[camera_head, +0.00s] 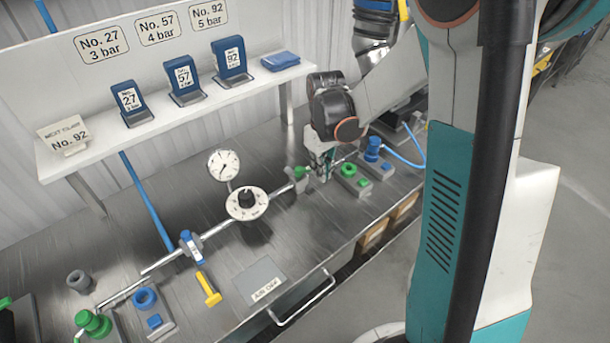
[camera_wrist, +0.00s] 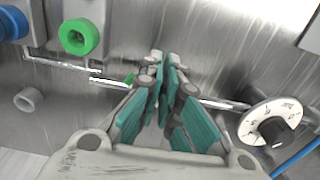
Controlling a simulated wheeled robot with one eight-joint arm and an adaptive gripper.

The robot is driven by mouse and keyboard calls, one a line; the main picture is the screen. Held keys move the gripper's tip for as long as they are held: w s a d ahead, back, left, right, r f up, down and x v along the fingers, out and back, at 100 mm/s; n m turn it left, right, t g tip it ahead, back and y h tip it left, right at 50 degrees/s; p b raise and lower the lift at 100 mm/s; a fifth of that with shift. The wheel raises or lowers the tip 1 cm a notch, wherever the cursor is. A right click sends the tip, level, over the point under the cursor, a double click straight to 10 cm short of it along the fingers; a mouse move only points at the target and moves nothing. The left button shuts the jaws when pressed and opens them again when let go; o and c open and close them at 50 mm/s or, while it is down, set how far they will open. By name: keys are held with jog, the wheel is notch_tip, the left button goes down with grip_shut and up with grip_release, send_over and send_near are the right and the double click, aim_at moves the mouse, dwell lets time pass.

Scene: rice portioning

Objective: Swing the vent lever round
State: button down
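A green handle (camera_head: 300,172) sits on the pipe to the right of the pressure dial; I cannot tell for sure whether it is the vent lever. My gripper (camera_head: 325,176) is low at the pipe just right of this handle. In the wrist view my gripper (camera_wrist: 165,62) has its teal fingers drawn together at the tips, with nothing visible between them. A small part of the green handle (camera_wrist: 129,78) shows beside the left finger; the rest is hidden. A yellow lever (camera_head: 209,289) on a blue valve (camera_head: 191,247) stands further left, apart from my gripper.
A white round dial (camera_head: 246,203) with a black knob and a gauge (camera_head: 223,164) stand left of my gripper. Green (camera_head: 348,170) and blue (camera_head: 373,148) fittings stand close on the right. A shelf (camera_head: 180,112) with blue cards overhangs behind. The front-left bench is partly clear.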

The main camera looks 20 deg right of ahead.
jog(key=shift+w+d+f, duration=0.1)
jog(key=shift+w+d, duration=0.65)
jog(key=shift+w, duration=0.8)
notch_tip(320, 180, up, 7)
jog(key=s+p, duration=0.1)
jog(key=p, duration=0.3)
jog(key=shift+s, duration=0.15)
